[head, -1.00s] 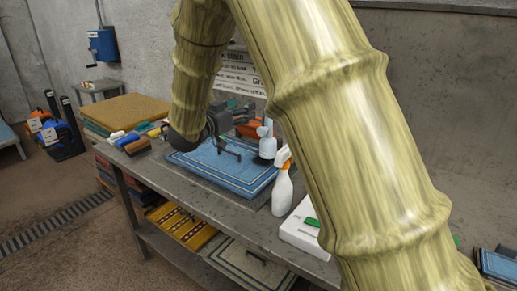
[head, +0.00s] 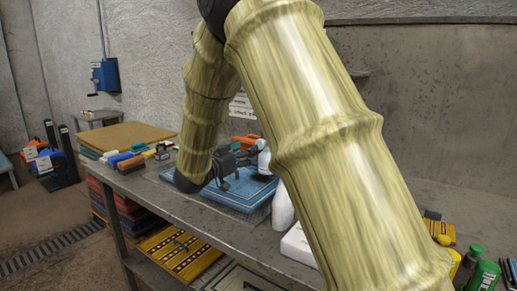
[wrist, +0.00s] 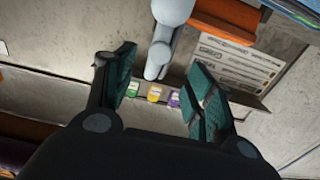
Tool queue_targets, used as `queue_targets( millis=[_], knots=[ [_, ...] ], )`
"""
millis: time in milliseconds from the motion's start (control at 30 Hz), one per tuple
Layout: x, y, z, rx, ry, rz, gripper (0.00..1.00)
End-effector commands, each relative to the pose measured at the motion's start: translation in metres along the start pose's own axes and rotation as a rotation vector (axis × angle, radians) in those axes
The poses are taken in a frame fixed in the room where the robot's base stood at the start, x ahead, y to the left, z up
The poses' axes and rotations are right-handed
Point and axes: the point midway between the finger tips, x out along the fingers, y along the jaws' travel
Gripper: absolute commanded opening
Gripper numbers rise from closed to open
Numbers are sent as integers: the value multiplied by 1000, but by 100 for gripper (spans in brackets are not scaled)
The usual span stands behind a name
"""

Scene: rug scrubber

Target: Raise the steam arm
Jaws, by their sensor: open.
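A pale blue-grey arm with a rounded end, which looks like the steam arm (wrist: 157,62), shows between my fingertips in the wrist view. In the head view a pale rounded part (head: 264,160) stands just right of my gripper, over the blue rug. My gripper (wrist: 160,66) is open, with a finger on each side of the pale end in the picture. I cannot tell whether either finger touches it. In the head view my gripper (head: 230,164) is dark and small above the blue rug (head: 238,190). My own arm hides much of the bench's right side.
The grey bench (head: 190,208) carries brushes (head: 130,163) and folded mats (head: 128,137) at left. A white bottle (head: 283,208) stands in front, partly hidden by my arm. An orange-red part (wrist: 225,20) lies beside the pale arm. Bottles (head: 468,265) stand at lower right.

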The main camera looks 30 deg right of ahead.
Motion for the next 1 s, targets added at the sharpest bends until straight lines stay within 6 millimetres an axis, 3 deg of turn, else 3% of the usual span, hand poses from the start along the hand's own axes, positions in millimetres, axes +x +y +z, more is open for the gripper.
queue_targets(
  millis=[300, 500, 967, 1000],
  knots=[
    [52, 1, 1, -1, 0, 2, 54],
    [75, 0, 1, -1, 0, 1, 54],
    [85, 0, 1, -2, 0, 0, 54],
    [85, 0, 1, -2, 0, 0, 49]
  ],
)
